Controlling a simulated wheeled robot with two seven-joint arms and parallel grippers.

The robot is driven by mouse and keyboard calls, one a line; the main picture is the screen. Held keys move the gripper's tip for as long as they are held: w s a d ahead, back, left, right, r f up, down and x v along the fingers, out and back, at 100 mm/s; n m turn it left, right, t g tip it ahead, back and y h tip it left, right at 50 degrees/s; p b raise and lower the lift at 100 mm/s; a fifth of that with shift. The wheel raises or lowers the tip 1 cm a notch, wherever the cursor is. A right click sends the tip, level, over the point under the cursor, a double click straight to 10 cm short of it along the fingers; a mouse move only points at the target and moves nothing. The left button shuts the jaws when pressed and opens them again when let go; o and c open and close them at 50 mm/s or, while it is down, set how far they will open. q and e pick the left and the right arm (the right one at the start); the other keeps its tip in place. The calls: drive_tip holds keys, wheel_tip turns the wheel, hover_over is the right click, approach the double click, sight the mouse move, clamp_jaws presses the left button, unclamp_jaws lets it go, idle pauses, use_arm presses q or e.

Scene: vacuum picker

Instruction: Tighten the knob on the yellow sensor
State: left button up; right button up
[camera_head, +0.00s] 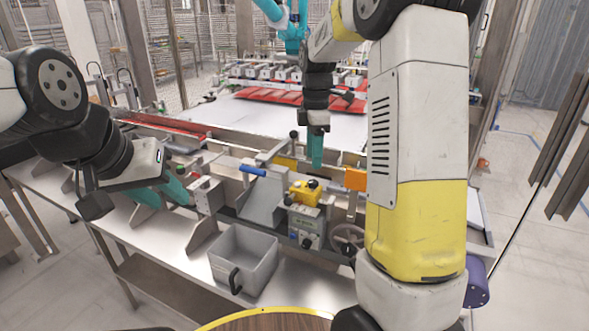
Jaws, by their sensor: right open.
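The yellow sensor (304,194) sits at the middle of the bench, on top of a grey box with dials. A small black knob (313,184) shows on its upper side. My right gripper (316,165) points down just above and behind the sensor in the picture, apart from it. It is open, though its teal fingers overlap from this angle. My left gripper (163,193) is low at the left, over the bench. Its teal fingers look spread, with nothing seen between them. It is well away from the sensor.
A grey bin (244,259) with a black handle stands in front on the bench (180,243). A blue-handled lever (253,170) is left of the sensor. An orange block (355,179) and a handwheel (347,238) are to its right. My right arm hides the bench further right.

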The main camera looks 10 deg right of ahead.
sight(313, 181)
wheel_tip(313, 181, down, 8)
drive_tip(key=shift+r, duration=0.2)
clamp_jaws()
